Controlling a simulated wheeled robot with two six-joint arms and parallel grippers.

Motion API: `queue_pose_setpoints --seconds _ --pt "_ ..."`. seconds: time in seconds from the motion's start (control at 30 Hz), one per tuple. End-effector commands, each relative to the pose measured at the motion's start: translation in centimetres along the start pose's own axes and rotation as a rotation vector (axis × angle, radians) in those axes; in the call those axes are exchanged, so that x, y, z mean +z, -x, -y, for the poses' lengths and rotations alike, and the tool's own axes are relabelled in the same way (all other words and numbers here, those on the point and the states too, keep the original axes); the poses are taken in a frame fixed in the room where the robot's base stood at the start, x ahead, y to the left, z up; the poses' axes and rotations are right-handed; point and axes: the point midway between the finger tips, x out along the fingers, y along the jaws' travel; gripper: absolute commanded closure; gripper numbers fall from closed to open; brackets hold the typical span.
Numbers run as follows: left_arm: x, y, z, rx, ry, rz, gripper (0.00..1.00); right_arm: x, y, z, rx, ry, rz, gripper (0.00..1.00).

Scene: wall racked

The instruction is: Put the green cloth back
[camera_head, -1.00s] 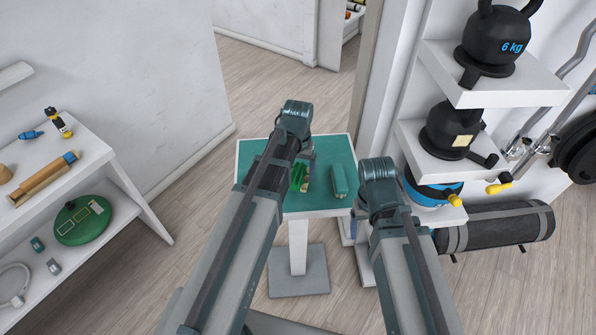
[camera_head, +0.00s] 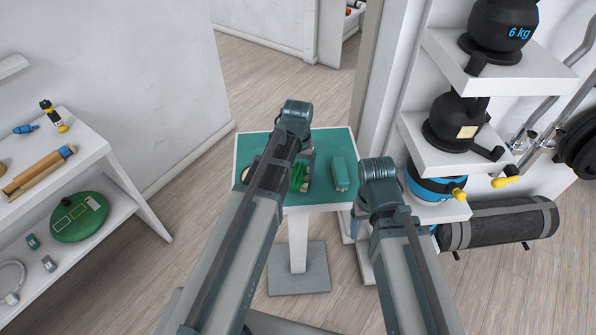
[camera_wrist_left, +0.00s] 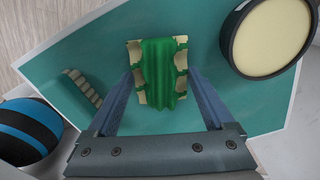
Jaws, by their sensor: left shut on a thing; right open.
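The green cloth (camera_wrist_left: 160,75) is a folded bright green piece in the left wrist view, with a beige and green patterned part on both sides. My left gripper (camera_wrist_left: 167,78) has its fingers on either side of it and is shut on it. In the head view the cloth (camera_head: 300,178) shows beside my left forearm, over the teal-topped table (camera_head: 322,198). Whether it touches the tabletop I cannot tell. My right arm reaches in at the right, but its gripper is hidden behind the arm.
A teal block (camera_head: 340,173) and a round cream-topped tin (camera_wrist_left: 268,38) sit on the table near the cloth. A white shelf with kettlebells (camera_head: 456,122) stands close on the right. A white shelf unit (camera_head: 110,190) is on the left. Floor beyond the table is clear.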

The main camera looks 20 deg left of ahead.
Motion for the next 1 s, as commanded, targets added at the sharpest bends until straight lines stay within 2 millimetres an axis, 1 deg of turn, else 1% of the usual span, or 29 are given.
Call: queue_pose_setpoints --seconds 0.47,0.5,0.57,0.83,1.0 --pt "0.00 -1.03 0.00 0.000 0.000 0.000 0.58 -0.06 -1.03 0.10 0.000 0.000 0.000 0.23" --pt "0.00 -0.97 0.00 0.000 0.000 0.000 0.10 -0.06 -0.97 0.09 0.000 0.000 0.000 0.23" --pt "0.00 -0.93 0.00 0.000 0.000 0.000 0.00 -0.05 -0.92 0.09 0.000 0.000 0.000 0.23" --pt "0.00 -0.86 0.00 0.000 0.000 0.000 0.00 -0.05 -0.85 0.08 0.000 0.000 0.000 0.23" --pt "0.00 -0.17 0.00 0.000 0.000 0.000 0.00 -0.01 -0.17 0.02 0.000 0.000 0.000 0.23"
